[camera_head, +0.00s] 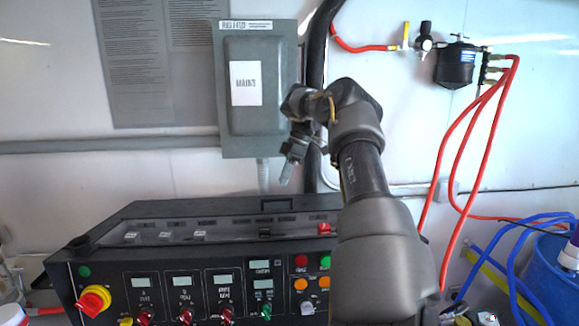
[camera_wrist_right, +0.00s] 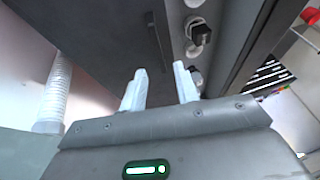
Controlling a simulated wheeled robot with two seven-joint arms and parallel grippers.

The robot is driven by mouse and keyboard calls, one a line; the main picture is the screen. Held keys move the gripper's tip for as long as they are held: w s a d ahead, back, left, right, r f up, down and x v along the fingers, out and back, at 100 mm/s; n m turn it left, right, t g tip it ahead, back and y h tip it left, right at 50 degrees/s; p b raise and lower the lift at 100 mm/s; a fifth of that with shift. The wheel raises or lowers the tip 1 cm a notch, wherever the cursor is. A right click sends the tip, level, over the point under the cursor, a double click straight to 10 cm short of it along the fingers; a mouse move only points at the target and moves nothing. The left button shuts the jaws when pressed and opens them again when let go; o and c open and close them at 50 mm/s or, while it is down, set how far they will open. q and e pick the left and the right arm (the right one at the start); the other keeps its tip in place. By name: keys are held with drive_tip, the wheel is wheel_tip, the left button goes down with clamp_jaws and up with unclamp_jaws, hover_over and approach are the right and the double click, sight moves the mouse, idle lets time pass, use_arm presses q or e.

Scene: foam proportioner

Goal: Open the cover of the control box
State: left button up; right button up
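The control box is a grey wall box (camera_head: 235,128) with a white "MAINS" label on its front cover (camera_head: 245,83). Its cover looks shut in the head view. My right gripper (camera_head: 284,172) is just below and right of the box's lower right corner, pointing down in the picture. In the right wrist view, its two pale fingers (camera_wrist_right: 160,88) stand apart with nothing between them. Grey metal surfaces with a long seam and dark round fittings (camera_wrist_right: 199,34) are close beyond the fingertips. I cannot tell whether the fingers touch anything. My left gripper is out of view.
A black control console (camera_head: 200,275) with knobs and displays stands below the box. A conduit (camera_head: 263,174) runs down from the box. A thick black pipe (camera_head: 316,60) rises right of it. Red hoses (camera_head: 468,130) hang at the right, beside a blue container (camera_head: 553,275).

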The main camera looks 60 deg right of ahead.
drive_tip(key=v, duration=0.5)
drive_tip(key=shift+d+r, duration=0.15)
drive_tip(key=shift+r, duration=0.15)
drive_tip(key=shift+s+f, duration=0.1)
drive_tip(key=shift+s, duration=0.05)
